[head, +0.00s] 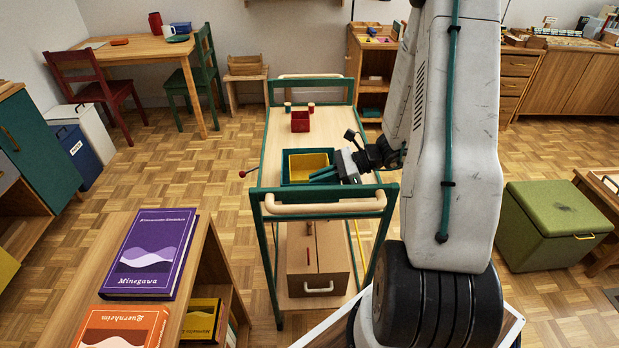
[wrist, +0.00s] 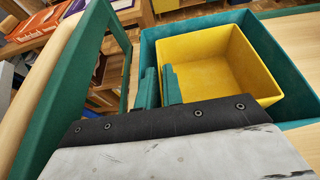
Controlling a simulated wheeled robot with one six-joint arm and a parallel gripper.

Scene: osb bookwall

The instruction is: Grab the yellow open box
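The yellow open box (head: 309,163) sits inside a larger teal open box (head: 288,181) on the top of the green-framed trolley. In the wrist view, the yellow box (wrist: 215,65) shows its empty inside, with the teal box (wrist: 283,60) around it. My gripper (head: 324,174) reaches in from the right, over the boxes. In the wrist view, the two teal fingers of my gripper (wrist: 160,87) are close together at the yellow box's left edge. The box's near part is hidden behind my gripper.
A red open box (head: 300,122) and small red-and-green pieces stand farther back on the trolley (head: 280,135). The trolley's wooden handle (head: 325,207) runs along the near end. A brown case (head: 315,262) is on the lower shelf. A green ottoman (head: 556,222) stands right.

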